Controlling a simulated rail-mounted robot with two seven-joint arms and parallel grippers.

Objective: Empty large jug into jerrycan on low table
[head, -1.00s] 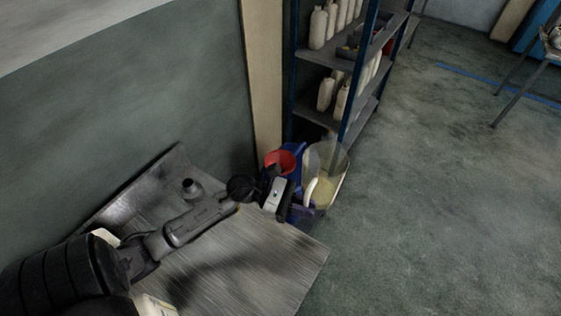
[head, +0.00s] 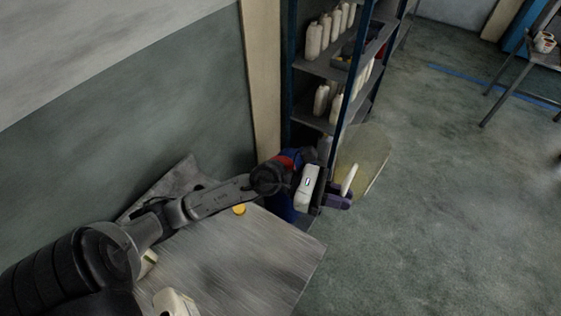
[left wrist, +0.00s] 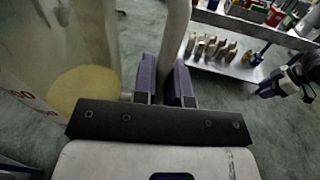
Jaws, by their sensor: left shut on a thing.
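The large clear jug (head: 368,150) holds yellowish liquid and is tilted, off the floor, to the right of the low table. My left gripper (head: 338,197) is shut on its white handle (head: 348,180). In the left wrist view the handle (left wrist: 176,40) runs between the purple fingers (left wrist: 164,82), and the liquid (left wrist: 85,90) shows through the jug wall. A white container (head: 175,303), possibly the jerrycan, stands on the low table (head: 245,265), partly cut off by the frame. My right gripper (left wrist: 266,88) appears at the right of the left wrist view, its fingers too small to judge.
A blue container with a red top (head: 288,160) stands behind my left wrist, mostly hidden. A yellow cap (head: 239,209) shows beside my forearm. A shelf (head: 325,70) with several white bottles stands behind. Open floor (head: 450,220) lies to the right.

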